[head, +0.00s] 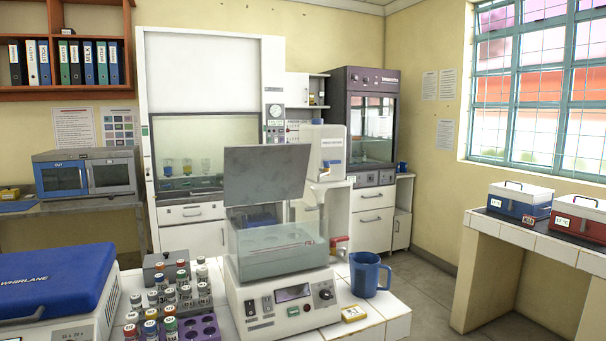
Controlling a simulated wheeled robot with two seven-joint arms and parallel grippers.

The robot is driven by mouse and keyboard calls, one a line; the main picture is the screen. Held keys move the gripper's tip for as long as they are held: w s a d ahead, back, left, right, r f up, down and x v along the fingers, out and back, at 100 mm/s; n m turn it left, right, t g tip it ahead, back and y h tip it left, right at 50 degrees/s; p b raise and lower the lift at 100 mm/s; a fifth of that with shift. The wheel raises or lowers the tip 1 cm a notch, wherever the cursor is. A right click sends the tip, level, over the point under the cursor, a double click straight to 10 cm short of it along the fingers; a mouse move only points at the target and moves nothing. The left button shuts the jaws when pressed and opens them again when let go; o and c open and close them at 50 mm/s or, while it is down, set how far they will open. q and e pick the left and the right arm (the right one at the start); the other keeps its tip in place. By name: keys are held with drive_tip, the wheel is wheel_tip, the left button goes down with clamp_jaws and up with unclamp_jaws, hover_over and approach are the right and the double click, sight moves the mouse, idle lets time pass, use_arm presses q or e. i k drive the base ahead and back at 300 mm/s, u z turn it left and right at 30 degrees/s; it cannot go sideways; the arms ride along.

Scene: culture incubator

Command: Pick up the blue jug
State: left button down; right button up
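The blue jug (367,274) stands upright on the white tiled bench (385,325), to the right of a white lab device. Its handle points to the right. It is not touched by any gripper. Neither of my grippers shows in the head view.
A white device with a clear tank and raised lid (284,256) stands left of the jug. A small yellow box (354,314) lies in front of the jug. Several vials (186,291) and a purple rack (200,329) stand further left, beside a blue-lidded machine (52,282).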

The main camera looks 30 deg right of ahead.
sight(365, 267)
drive_tip(key=z, duration=2.2)
drive_tip(key=i, duration=4.5)
drive_tip(key=u, duration=2.4)
drive_tip(key=i, duration=1.8)
drive_tip(key=u, duration=3.05)
